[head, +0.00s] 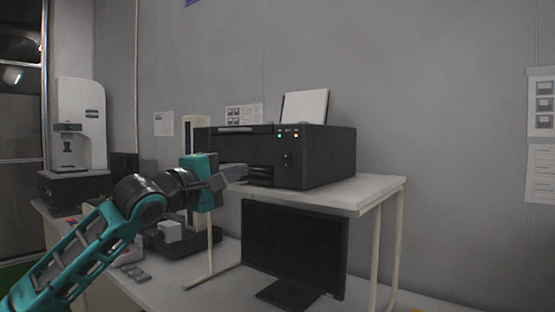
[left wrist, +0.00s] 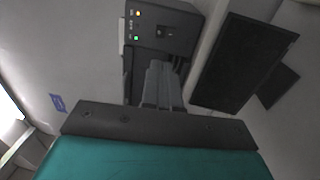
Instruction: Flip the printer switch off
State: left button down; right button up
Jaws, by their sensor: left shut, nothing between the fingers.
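The black printer (head: 325,158) stands on a white raised shelf, with a green and an orange light lit on its front. A small dark switch (head: 287,157) with pale marks sits on the front panel below the lights. It also shows in the left wrist view (left wrist: 161,33), beyond the fingertips. My left gripper (head: 240,172) is in front of the printer, left of the switch and a little lower. Its grey fingers (left wrist: 160,72) are shut and empty. I cannot tell whether the fingertips touch the printer. My right gripper is in neither view.
The white shelf (head: 385,184) has thin legs, with a black monitor (head: 294,245) beneath it. A white machine (head: 80,125) stands at the left on a dark base. A dark tray holding a pale block (head: 170,232) lies behind my arm. Papers hang on the wall.

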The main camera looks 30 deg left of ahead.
pick_arm(q)
jog(key=p, duration=0.5)
send_near(285, 156)
jog(key=w, duration=0.3)
jog(key=w+r, duration=0.1)
jog(key=w, duration=0.1)
jog(key=shift+d, duration=0.25)
jog(key=shift+w+f, duration=0.1)
jog(key=shift+w, duration=0.8)
jog(key=shift+s, duration=0.15)
